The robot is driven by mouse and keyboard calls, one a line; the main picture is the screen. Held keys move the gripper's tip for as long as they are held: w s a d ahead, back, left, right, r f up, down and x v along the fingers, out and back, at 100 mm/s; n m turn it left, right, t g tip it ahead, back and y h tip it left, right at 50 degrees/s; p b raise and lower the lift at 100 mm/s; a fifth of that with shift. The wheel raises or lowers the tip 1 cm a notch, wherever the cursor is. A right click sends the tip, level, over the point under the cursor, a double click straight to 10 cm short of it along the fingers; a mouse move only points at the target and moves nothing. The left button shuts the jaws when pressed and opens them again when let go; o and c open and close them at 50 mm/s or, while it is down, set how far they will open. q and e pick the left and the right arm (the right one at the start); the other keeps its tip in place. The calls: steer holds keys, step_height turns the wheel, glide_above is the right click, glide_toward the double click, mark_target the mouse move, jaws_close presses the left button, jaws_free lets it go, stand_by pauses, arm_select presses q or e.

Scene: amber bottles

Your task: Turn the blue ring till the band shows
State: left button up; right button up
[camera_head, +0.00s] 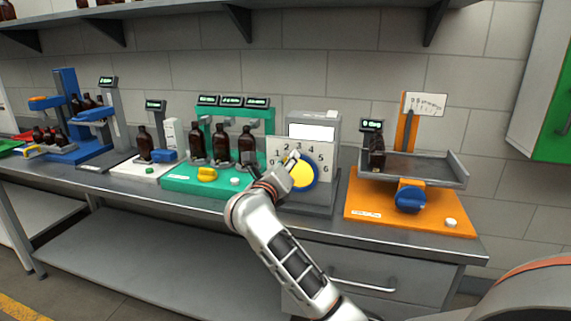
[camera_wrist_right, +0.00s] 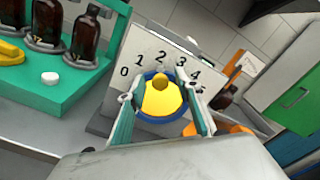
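The dial has a blue ring (camera_head: 315,182) around a yellow face (camera_head: 303,176) on a white number plate (camera_head: 325,153) in the head view. The right wrist view shows the blue ring (camera_wrist_right: 148,116), the yellow face (camera_wrist_right: 162,101) with a darker yellow knob (camera_wrist_right: 160,81), and the numbers around it. My right gripper (camera_head: 288,163) is in front of the dial and covers its left part. In the wrist view its fingers (camera_wrist_right: 153,85) are spread on either side of the ring; I cannot tell whether they touch it. No band is visible. My left gripper is out of view.
A blank white window (camera_head: 311,132) sits above the number plate. Left of the dial is a green stand (camera_head: 190,180) with brown bottles (camera_head: 221,143) and a yellow knob (camera_head: 207,174). Right of it is an orange base (camera_head: 430,222) with a blue knob (camera_head: 410,197) and a tray (camera_head: 425,172).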

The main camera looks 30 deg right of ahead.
jaws_close()
steer(key=m, duration=0.1)
steer(key=s+d+m+b, duration=0.1)
steer(key=m, duration=0.3)
steer(key=shift+s+d+r+b, duration=0.25)
steer(key=shift+s+b, duration=0.15)
jaws_free()
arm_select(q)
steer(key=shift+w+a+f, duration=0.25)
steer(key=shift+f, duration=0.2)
